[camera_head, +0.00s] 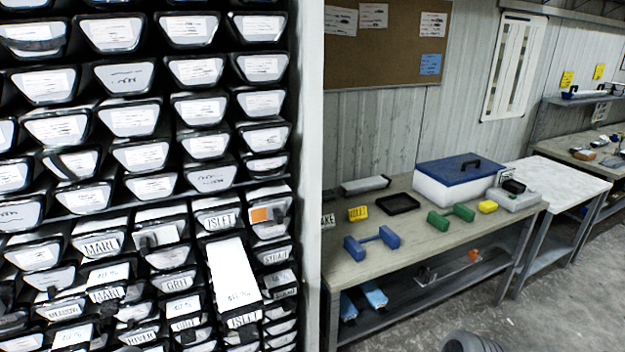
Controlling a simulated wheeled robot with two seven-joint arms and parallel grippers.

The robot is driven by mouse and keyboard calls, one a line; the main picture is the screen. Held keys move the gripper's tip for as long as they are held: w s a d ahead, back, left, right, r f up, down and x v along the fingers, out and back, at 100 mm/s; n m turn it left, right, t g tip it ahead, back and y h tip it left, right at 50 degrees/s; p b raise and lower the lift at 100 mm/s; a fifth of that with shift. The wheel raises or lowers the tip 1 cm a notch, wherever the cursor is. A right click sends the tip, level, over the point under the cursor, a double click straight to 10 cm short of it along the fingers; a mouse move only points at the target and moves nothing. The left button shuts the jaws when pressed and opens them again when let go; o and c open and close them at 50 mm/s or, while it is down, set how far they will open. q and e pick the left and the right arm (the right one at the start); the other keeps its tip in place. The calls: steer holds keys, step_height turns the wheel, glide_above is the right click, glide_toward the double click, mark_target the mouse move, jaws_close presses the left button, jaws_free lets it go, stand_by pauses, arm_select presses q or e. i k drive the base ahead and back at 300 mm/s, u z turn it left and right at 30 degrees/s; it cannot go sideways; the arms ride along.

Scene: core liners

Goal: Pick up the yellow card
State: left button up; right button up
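A small yellow card (358,213) with dark lettering stands on the near-left part of the workbench (400,262). It is next to a white lettered card (328,221) at the bench's left end. Neither of my grippers shows in the head view. A grey rounded part at the bottom edge may be mine; I cannot tell.
A rack of labelled core trays (232,275) fills the left, ending at a pale post (309,170). On the bench are a blue dumbbell-shaped piece (372,243), a green one (451,218), a black tray (398,203), a yellow block (488,206) and a blue-lidded box (455,185).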

mark_target(357, 214)
steer(key=k, duration=0.5)
steer(key=z, duration=1.4)
steer(key=i, duration=3.75)
steer(key=u, duration=3.25)
